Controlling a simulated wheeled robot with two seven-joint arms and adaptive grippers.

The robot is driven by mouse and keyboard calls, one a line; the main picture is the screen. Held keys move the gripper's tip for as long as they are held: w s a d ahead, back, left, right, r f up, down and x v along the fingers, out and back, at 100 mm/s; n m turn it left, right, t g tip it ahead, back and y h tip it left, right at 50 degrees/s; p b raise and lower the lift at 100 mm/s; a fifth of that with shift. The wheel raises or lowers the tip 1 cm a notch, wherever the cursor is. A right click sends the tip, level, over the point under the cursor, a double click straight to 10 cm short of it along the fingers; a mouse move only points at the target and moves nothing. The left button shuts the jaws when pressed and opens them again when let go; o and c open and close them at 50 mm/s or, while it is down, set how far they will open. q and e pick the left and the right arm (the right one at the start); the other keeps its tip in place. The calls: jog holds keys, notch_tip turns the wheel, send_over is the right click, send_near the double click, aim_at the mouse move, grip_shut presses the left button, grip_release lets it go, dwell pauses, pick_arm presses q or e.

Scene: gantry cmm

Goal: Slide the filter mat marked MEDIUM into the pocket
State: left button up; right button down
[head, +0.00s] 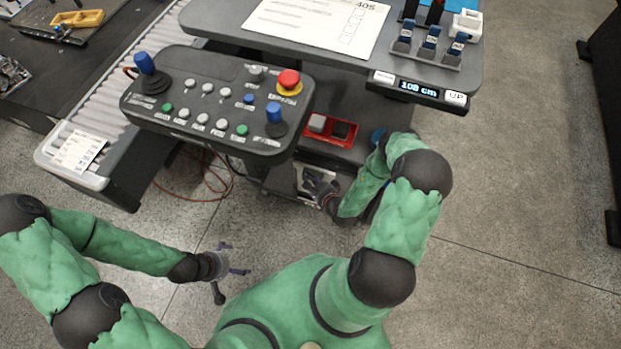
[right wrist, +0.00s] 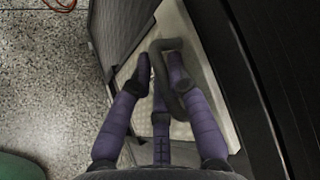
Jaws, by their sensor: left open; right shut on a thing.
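My right gripper (head: 318,182) is low under the bench, in front of a pale panel. In the right wrist view its purple-banded fingers (right wrist: 160,75) are shut on a dark curved handle (right wrist: 168,47). The handle lies against a cream panel (right wrist: 177,22), which stands between dark side walls. I cannot tell whether this panel is a filter mat or a cover. No MEDIUM marking is readable and I cannot make out the pocket. My left gripper (head: 236,262) is open and empty above the floor, apart from the bench.
A control box (head: 218,100) with joysticks and a red button overhangs the left side. The bench top (head: 225,15) carries a paper sheet (head: 318,25) and blue-topped parts. A red tray (head: 330,130) sits on the shelf below. A roller conveyor (head: 110,95) is left; open floor is right.

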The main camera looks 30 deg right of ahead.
jog(key=shift+f, duration=0.35)
dwell(0.3)
jog(key=shift+s+f, duration=0.1)
jog(key=shift+f, duration=0.05)
jog(key=shift+f+b, duration=0.75)
dwell(0.4)
jog(key=shift+f+b, duration=1)
jog(key=shift+f, duration=0.4)
